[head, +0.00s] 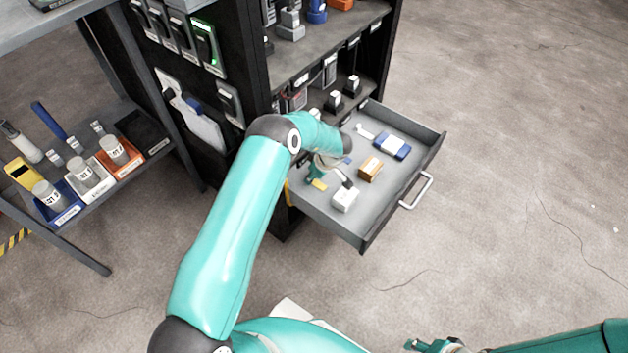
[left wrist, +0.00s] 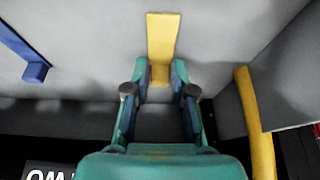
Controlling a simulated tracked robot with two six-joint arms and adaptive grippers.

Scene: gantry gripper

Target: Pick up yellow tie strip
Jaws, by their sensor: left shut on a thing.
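The yellow tie strip (left wrist: 162,38) is flat and narrow, with one end between the fingertips of my left gripper (left wrist: 160,80) in the left wrist view. The rest of it extends beyond the tips over the grey drawer floor. In the head view my arm partly hides the strip (head: 319,185), near the left side of the open drawer (head: 376,216). My left gripper is shut on the strip, low in the drawer. My right gripper (head: 428,346) is at the bottom edge of the head view, cut off, and its jaws cannot be made out.
The drawer also holds a white box (head: 345,200), an orange-brown box (head: 370,169) and a blue-and-white item (head: 391,146). A blue piece (left wrist: 24,52) and a curved yellow bar (left wrist: 256,125) flank my left gripper. A shelf with labelled bins (head: 120,157) stands left.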

